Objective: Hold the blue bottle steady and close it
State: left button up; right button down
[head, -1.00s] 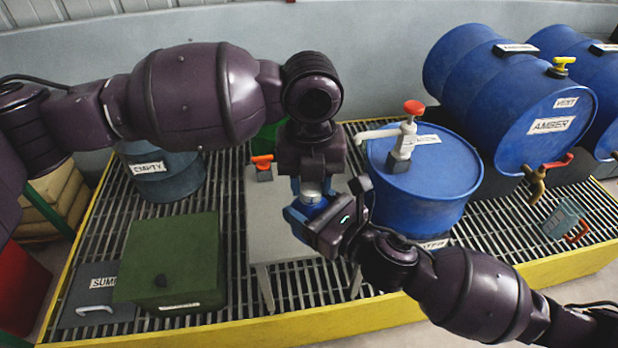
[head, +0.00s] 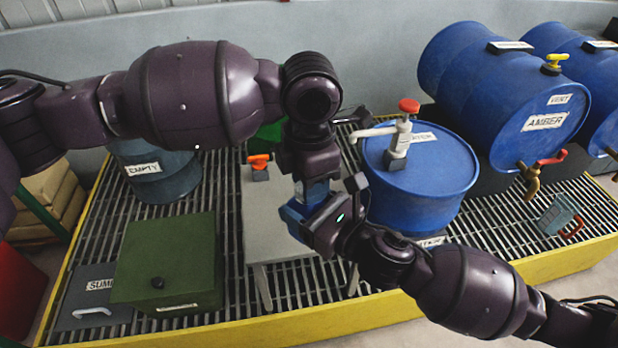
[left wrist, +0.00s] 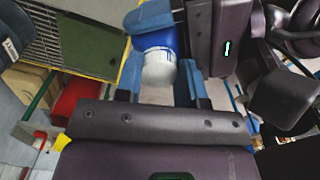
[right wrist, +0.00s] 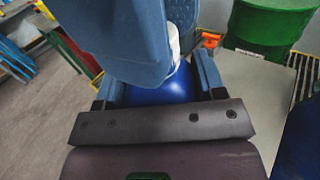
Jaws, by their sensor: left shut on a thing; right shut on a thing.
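The blue bottle shows in the right wrist view (right wrist: 158,88) between the fingers of my right gripper (right wrist: 158,85), which is shut on its body. Its white cap (left wrist: 159,70) sits at the bottle's mouth in the left wrist view. My left gripper (left wrist: 158,88) is shut on the cap, end-on to the bottle. In the head view my left gripper (head: 314,192) points down from above, and my right gripper (head: 305,218) comes in from the lower right. There the fingers hide most of the bottle and cap. How far the cap is threaded cannot be seen.
A grey stand (head: 282,235) is below the grippers. A blue drum (head: 425,185) with a red-topped pump (head: 400,140) stands close on the right. A green box (head: 168,262) is at left on the yellow-edged grating. An orange-handled item (head: 259,163) lies on the stand's far end.

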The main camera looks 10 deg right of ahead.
pick_arm(q)
jog(key=o, duration=0.9)
jog(key=shift+o, duration=0.2)
jog(key=shift+r, duration=0.15)
jog(key=shift+r, duration=2.15)
jog(key=shift+c, duration=0.2)
